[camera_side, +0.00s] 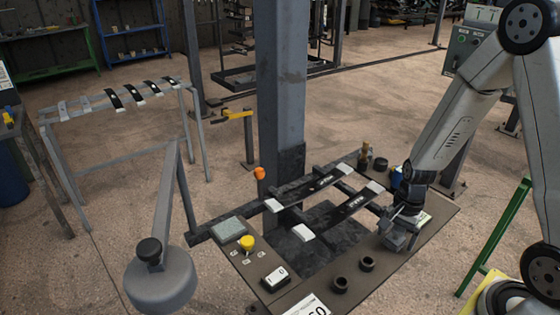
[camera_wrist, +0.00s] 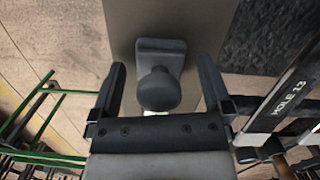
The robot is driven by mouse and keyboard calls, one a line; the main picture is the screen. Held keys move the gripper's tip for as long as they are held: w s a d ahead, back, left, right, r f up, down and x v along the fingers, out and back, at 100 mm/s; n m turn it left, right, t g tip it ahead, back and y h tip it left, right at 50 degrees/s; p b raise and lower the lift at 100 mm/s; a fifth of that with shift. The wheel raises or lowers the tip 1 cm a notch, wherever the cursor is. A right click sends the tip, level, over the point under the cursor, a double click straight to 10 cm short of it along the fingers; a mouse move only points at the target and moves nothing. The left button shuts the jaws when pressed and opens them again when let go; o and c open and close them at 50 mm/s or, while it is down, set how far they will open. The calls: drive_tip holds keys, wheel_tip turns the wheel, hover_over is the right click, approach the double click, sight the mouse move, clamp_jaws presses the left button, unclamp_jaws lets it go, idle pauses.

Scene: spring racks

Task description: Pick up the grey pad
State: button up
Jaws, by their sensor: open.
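A dark grey pad with a round knob (camera_wrist: 160,88) shows in the wrist view, its flat square base lying on the brown table. In the side view a grey block (camera_side: 393,241), apparently the same pad, is at the table's right part, just under my gripper and partly hidden by it. My gripper (camera_wrist: 163,75) is open, with one finger to each side of the knob and a gap on both sides. It also shows in the side view (camera_side: 402,219), small and dark. I cannot tell its exact height above the pad.
Dark leaf springs with white ends (camera_side: 350,206) lie on a rack left of my gripper; one labelled HOLE 13 is at the wrist view's right. Two black rings (camera_side: 366,264), a yellow knob (camera_side: 246,242) and a flat grey-green square (camera_side: 229,229) are on the table (camera_side: 405,262).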

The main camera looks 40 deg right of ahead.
sight(399, 228)
drive_tip(key=c, duration=1.2)
drive_tip(key=shift+r, duration=0.2)
drive_tip(key=shift+r, duration=4.85)
